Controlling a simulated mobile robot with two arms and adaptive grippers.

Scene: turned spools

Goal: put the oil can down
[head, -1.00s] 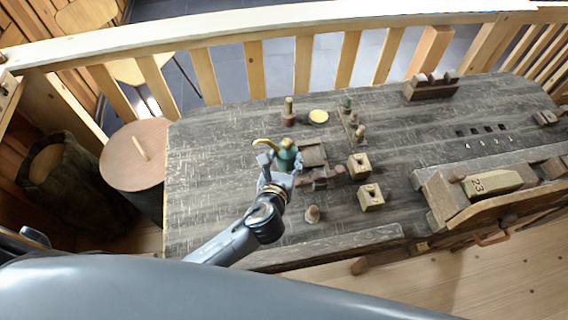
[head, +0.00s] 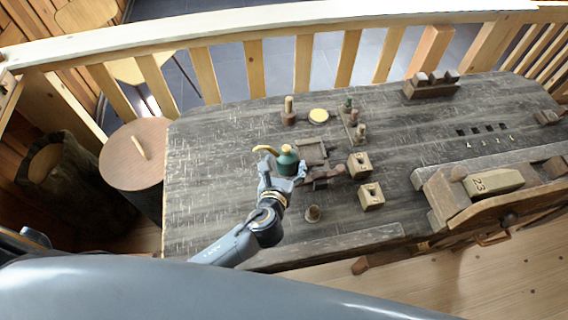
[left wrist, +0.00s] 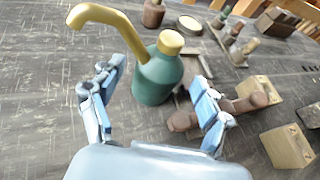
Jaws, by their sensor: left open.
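The oil can (head: 287,159) has a dark green body with a brass cap and a curved brass spout pointing left. It stands upright on the dark worn workbench (head: 225,170), near the bench's left part, and its base appears to be on the bench top. In the left wrist view the oil can (left wrist: 158,80) sits just beyond and between the spread blue fingers. My left gripper (head: 283,173) is open on the near side of the can, with gaps to its body. My right gripper is out of view.
Wooden turned pieces (head: 322,179) lie just right of the can, by a small square tray (head: 311,152). Two wooden blocks (head: 359,165) stand further right. A round yellow-topped tin (head: 318,116) is behind. Bench left of the can is clear.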

